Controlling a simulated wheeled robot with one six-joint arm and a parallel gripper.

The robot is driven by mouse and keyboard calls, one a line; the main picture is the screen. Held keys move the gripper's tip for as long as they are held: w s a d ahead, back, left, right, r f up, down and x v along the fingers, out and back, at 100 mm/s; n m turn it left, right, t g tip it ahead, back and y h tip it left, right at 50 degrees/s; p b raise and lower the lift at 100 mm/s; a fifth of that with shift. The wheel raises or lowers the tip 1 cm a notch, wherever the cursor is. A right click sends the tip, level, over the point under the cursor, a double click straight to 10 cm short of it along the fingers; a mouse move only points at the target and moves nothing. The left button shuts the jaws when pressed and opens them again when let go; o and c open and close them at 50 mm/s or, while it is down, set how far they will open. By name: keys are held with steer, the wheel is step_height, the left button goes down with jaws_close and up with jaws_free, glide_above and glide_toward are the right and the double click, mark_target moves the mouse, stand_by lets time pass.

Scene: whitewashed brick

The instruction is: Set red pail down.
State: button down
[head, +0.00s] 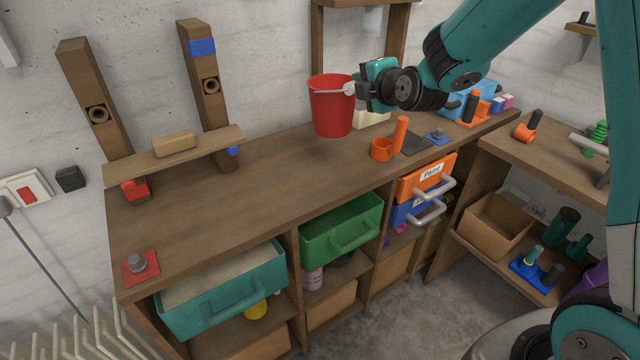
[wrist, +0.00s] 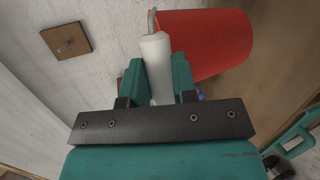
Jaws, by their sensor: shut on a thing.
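The red pail (head: 332,108) is upright in the head view, over the back part of the wooden workbench top (head: 250,160). Whether its base touches the bench or hangs just above it, I cannot tell. My gripper (head: 352,89) is at the pail's right side, shut on its white handle grip. In the wrist view, my gripper's teal fingers (wrist: 158,80) stand on both sides of the white grip (wrist: 155,60), and the red pail (wrist: 208,42) shows behind and to the right. The pail's inside is mostly hidden.
An orange cup (head: 382,149) and an orange upright handle (head: 400,131) stand right of the pail, near a dark mat (head: 411,143). A plank shelf (head: 190,150) with a wooden block is at left. The bench top left and in front of the pail is clear.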

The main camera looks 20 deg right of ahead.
steer(key=r, duration=0.2)
steer(key=a+r+n+y+b, duration=0.1)
steer(key=r, duration=0.1)
steer(key=a+r+y, duration=0.1)
steer(key=r, duration=0.1)
steer(key=shift+n+b, duration=0.4)
steer(key=shift+s+a+f+g, duration=0.1)
steer(key=shift+a+f+g, duration=0.05)
steer(key=shift+f+g, duration=0.15)
step_height(320, 180, down, 19)
steer(key=p, duration=0.2)
steer(key=shift+p, duration=0.4)
steer(key=c, duration=1)
jaws_free()
steer(key=shift+o, duration=0.5)
